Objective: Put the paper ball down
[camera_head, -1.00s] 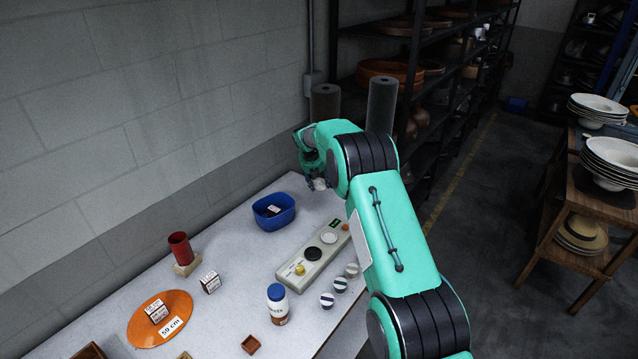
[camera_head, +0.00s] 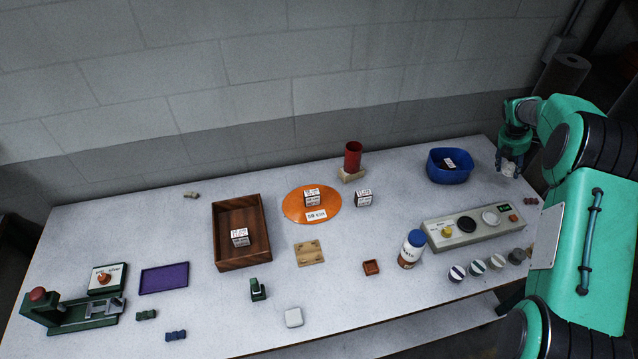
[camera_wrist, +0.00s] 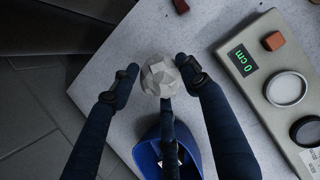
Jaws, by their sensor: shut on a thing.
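The paper ball (camera_wrist: 160,76) is a crumpled pale grey ball between the dark fingers of my gripper (camera_wrist: 158,80) in the wrist view. My gripper is shut on it. In the head view my gripper (camera_head: 511,163) is above the right end of the table, to the right of the blue bin, and the paper ball (camera_head: 508,169) shows small and pale at its fingertips. In the wrist view the ball appears over the table near its edge. I cannot tell its exact height above the table.
The blue bin (camera_head: 437,176) holds a dark labelled item. A grey panel (camera_head: 463,240) with knobs and a green display stands in front.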

